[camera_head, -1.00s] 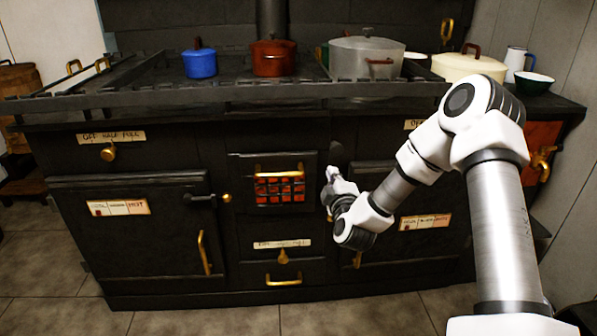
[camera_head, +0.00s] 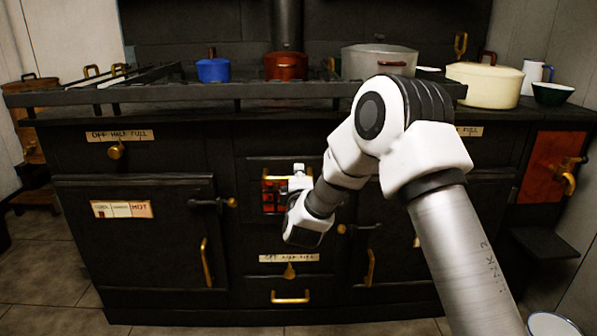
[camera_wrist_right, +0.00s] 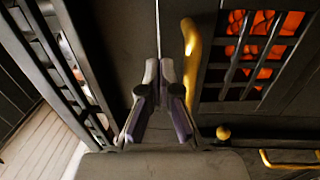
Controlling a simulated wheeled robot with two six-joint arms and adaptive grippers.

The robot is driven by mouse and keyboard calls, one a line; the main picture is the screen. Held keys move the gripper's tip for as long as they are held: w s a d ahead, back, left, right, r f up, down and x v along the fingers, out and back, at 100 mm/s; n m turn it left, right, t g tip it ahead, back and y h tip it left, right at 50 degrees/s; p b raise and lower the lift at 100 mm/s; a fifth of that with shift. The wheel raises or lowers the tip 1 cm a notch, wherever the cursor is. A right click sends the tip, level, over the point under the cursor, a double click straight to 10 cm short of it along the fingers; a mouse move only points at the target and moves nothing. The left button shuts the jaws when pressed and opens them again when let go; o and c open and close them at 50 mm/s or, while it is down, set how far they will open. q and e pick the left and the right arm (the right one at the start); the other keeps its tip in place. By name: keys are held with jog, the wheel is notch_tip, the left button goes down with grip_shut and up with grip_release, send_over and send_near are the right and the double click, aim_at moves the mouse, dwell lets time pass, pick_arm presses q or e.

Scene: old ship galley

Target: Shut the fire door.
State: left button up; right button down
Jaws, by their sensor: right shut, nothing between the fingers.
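The fire door (camera_head: 254,166) is the small dark door at the middle of the black range, with a barred opening (camera_head: 269,196) of glowing orange coals. My right wrist covers much of it in the head view, and I cannot tell whether it stands ajar. Its brass handle shows at upper left of the bars in the head view and as an upright bar (camera_wrist_right: 190,50) in the wrist view. My right gripper (camera_wrist_right: 160,66) is shut and empty, its fingertips beside this handle, on the side away from the bars. I cannot tell whether they touch the door. My left gripper is out of view.
A rail (camera_head: 180,95) runs along the front of the stove top. Blue (camera_head: 213,71), red (camera_head: 286,67), grey (camera_head: 378,61) and cream (camera_head: 485,86) pots stand behind it. Larger oven doors (camera_head: 140,250) flank the fire door, and brass handles stick out below it.

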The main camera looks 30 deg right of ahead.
aim_at(298, 158)
jog(key=b+x, duration=0.1)
jog(key=x, duration=0.2)
jog(key=shift+f, duration=0.15)
jog(key=shift+w+d, duration=0.2)
jog(key=shift+w, duration=0.2)
jog(key=shift+r, duration=0.2)
jog(key=shift+r, duration=0.1)
jog(key=w+p, duration=0.1)
jog(key=p, duration=0.2)
jog(key=w+d+r+g+p, duration=0.1)
jog(key=p, duration=0.2)
jog(key=shift+d+y, duration=0.15)
jog(key=shift+y, duration=0.25)
jog(key=shift+w+p, duration=0.15)
jog(key=shift+p, duration=0.25)
jog(key=shift+f, duration=0.15)
